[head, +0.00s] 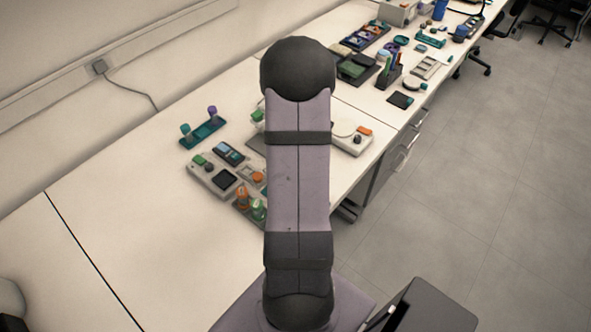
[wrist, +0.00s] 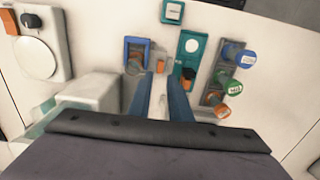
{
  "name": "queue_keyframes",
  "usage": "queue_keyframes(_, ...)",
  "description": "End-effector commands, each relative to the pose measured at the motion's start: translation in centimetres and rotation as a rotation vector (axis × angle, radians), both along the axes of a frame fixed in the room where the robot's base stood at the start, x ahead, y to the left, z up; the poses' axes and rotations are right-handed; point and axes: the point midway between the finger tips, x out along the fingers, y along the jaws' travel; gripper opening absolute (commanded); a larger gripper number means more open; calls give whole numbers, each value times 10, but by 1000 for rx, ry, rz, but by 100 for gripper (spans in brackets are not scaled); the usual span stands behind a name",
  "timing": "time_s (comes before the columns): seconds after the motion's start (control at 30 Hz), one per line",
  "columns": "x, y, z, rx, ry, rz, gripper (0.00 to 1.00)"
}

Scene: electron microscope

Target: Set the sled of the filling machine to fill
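My gripper (wrist: 161,76) shows in the wrist view, pointing down over the bench. Its two blue-grey fingers stand apart, with no object clearly held between them. A pale box-shaped machine (wrist: 92,93) with a greenish edge stands just left of the fingers; I cannot tell for sure that it is the filling machine. A blue frame with an orange part (wrist: 137,52) lies just beyond the left fingertip. A teal plate with a white disc (wrist: 191,46) lies beyond the right fingertip. The sled and its setting cannot be made out. In the head view my arm hides the gripper.
A rack with blue, green and orange-capped bottles (wrist: 233,88) stands right of the fingers. A pale device with a round plate and dark knob (wrist: 38,33) is at upper left. In the head view, a grey control box (head: 211,180) and teal stand (head: 203,132) sit left of my arm.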

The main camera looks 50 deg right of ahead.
Motion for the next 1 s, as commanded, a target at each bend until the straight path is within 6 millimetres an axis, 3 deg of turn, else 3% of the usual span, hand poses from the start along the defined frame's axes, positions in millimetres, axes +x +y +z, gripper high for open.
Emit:
queue_keyframes(0.27, 0, 1, -12, 2, 2, 0, 18)
queue_keyframes(0.7, 0, 1, -63, 2, 2, -1, 18)
queue_keyframes(1.0, 0, 1, -74, 0, 0, -1, 18)
